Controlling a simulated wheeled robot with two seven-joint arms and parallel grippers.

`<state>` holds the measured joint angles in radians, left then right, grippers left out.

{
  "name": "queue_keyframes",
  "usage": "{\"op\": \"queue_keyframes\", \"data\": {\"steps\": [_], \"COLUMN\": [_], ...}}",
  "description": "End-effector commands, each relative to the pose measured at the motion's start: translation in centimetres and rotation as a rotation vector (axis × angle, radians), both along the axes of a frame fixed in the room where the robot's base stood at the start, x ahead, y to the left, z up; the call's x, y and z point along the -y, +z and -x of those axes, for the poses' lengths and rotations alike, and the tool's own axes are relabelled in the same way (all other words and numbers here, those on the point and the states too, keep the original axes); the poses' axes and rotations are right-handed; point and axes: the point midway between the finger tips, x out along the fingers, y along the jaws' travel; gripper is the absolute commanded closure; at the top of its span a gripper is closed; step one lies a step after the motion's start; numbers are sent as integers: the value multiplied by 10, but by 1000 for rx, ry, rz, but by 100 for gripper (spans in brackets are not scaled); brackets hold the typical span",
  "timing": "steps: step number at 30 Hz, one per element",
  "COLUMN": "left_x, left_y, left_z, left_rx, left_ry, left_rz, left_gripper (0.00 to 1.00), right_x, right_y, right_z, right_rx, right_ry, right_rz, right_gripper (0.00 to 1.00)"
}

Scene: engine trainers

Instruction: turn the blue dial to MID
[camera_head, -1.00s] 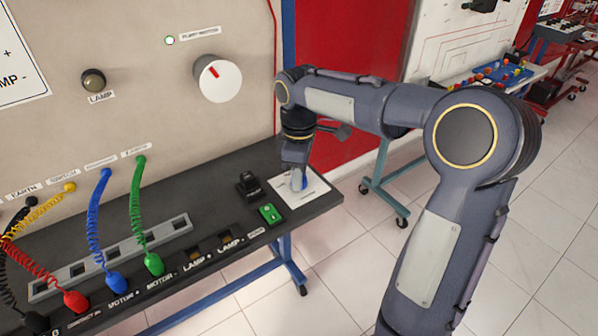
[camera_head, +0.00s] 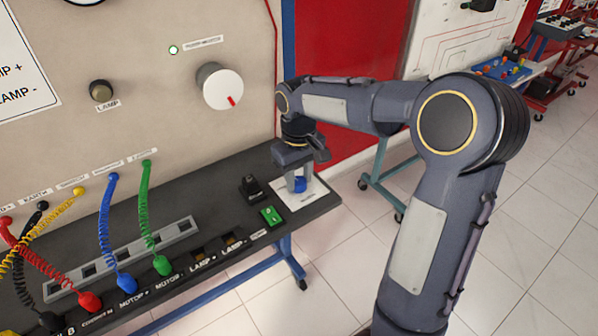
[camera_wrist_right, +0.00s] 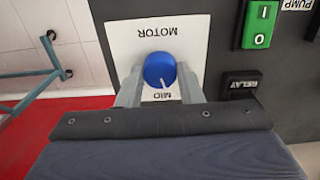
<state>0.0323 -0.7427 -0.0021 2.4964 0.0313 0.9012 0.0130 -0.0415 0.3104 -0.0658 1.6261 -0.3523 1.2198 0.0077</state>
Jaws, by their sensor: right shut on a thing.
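The blue dial (camera_head: 300,185) sits on a white plate (camera_head: 310,196) at the right end of the black bench top. In the right wrist view, the blue dial (camera_wrist_right: 160,68) has a white pointer line aimed at the picture's bottom, toward the MID label (camera_wrist_right: 163,96). The word MOTOR shows upside down on the plate (camera_wrist_right: 190,40). My right gripper (camera_head: 299,178) points down over the dial, with one finger on each side, shut on it. The fingers partly cover the plate near MID. My left gripper is not in view.
A green switch (camera_head: 271,215) and a black relay switch (camera_head: 252,188) stand close to the plate. A large white knob (camera_head: 222,88) with a red mark is on the upright panel. Coiled cables (camera_head: 145,215) plug into the bench at left. Open floor lies right of the bench.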

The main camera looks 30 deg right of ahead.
Motion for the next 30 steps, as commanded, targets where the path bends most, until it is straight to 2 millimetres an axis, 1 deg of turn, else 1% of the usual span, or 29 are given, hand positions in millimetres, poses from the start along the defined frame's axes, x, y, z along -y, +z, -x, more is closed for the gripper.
{"op": "queue_keyframes", "data": {"steps": [1,6,12,19,30], "left_x": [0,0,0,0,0], "left_y": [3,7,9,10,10], "left_z": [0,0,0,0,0], "left_rx": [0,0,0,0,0], "left_ry": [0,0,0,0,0], "left_rz": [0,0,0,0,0], "left_gripper": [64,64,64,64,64], "right_x": [0,0,0,0,0], "right_y": [2,2,1,1,1], "right_z": [0,0,-1,-1,-1], "right_rx": [1,1,3,3,4], "right_ry": [-35,-147,-232,-275,-280], "right_rz": [0,1,0,0,0], "right_gripper": [90,90,90,90,90]}}
